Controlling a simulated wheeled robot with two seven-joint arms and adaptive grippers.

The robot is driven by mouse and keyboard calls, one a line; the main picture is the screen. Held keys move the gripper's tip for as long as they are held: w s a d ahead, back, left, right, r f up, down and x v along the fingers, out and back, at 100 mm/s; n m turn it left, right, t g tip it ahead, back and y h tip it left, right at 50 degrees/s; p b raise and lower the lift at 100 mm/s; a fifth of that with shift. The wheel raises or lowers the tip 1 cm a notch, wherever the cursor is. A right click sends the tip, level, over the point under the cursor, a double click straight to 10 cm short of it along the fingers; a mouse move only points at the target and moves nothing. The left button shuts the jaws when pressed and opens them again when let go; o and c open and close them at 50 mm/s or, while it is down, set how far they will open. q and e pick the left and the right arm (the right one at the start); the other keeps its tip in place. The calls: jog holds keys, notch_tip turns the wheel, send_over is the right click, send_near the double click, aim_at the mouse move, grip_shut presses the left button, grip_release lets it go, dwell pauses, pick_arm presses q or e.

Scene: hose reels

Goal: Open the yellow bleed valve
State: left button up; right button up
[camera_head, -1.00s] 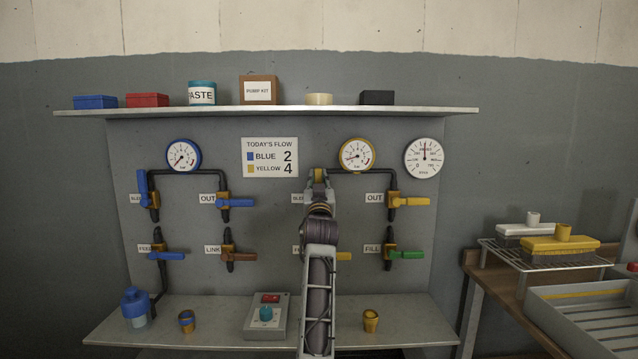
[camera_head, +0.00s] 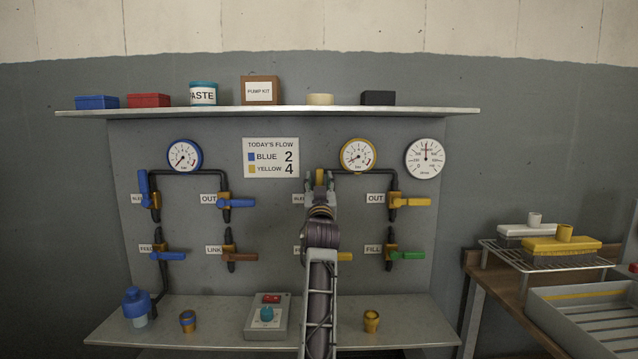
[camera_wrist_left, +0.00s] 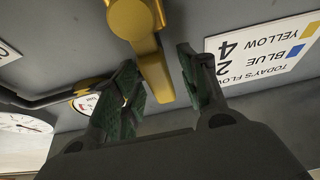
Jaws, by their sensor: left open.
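The yellow bleed valve handle (camera_head: 320,177) shows upright in the head view, with its body and most of its label hidden behind my left gripper (camera_head: 320,184). In the left wrist view, the picture is upside down. There the yellow handle (camera_wrist_left: 153,72) hangs from its round hub (camera_wrist_left: 132,16) and reaches between the fingers of my left gripper (camera_wrist_left: 157,68). The gripper is open, with one finger on each side of the handle and a visible gap to each. My right gripper is not in view.
The yellow OUT valve (camera_head: 410,201) and green FILL valve (camera_head: 405,255) are to the right. A yellow gauge (camera_head: 358,155) is above right, beside the flow sign (camera_head: 270,158). A shelf (camera_head: 270,112) runs above. A control box (camera_head: 266,318) and a yellow cup (camera_head: 371,321) stand below.

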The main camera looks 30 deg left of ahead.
pick_arm(q)
jog(key=v, duration=0.6)
jog(key=shift+s+d+f, duration=0.15)
jog(key=shift+s, duration=0.05)
dwell(0.8)
